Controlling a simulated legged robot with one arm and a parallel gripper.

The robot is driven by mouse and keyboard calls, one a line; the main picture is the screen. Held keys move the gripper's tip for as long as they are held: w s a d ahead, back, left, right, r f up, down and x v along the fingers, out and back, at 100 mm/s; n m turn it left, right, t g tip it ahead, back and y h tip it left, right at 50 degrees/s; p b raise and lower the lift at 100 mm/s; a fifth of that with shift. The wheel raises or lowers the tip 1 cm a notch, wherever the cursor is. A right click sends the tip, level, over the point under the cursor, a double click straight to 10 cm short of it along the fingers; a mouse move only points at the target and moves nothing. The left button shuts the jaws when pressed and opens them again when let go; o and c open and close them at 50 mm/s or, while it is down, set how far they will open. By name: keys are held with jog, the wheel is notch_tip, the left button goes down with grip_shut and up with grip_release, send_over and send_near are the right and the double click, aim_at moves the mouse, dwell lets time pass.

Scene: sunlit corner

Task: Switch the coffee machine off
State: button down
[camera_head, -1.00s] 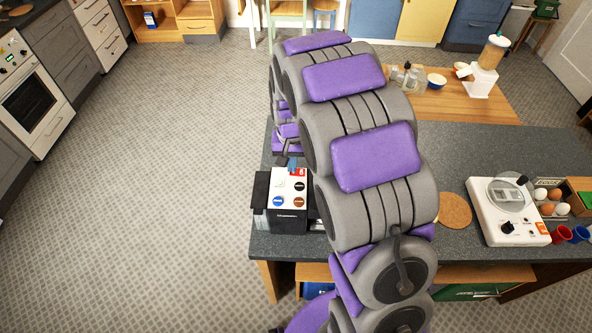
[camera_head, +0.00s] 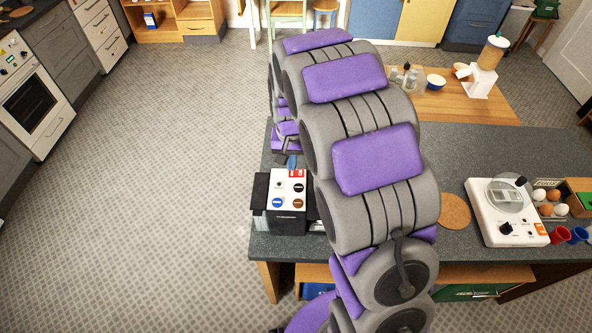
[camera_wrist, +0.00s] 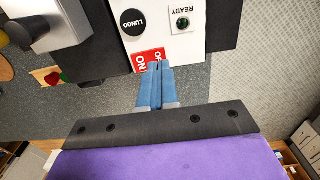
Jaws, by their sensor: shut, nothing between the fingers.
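The coffee machine (camera_head: 286,222) stands at the left edge of the grey counter, black with a white top panel. The panel carries several round buttons and a red ON/OFF switch (camera_head: 297,173). In the wrist view the red switch (camera_wrist: 147,58) lies at the panel's edge, beside a black LUNGO button (camera_wrist: 133,22) and a dark green READY light (camera_wrist: 183,23). My gripper (camera_wrist: 157,68) is shut and empty, with blue fingertips overlapping the switch's edge. I cannot tell whether they touch it. The fingertips partly hide the switch lettering.
The grey counter (camera_head: 480,150) extends right of the machine. A round cork mat (camera_head: 454,211), a white appliance with a dial (camera_head: 507,212) and an egg box (camera_head: 550,202) stand there. Open tiled floor (camera_head: 150,170) lies left of the counter. My arm hides the counter's middle.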

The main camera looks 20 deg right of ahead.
aim_at(292, 173)
notch_tip(292, 173, up, 5)
jog(key=shift+p, duration=0.75)
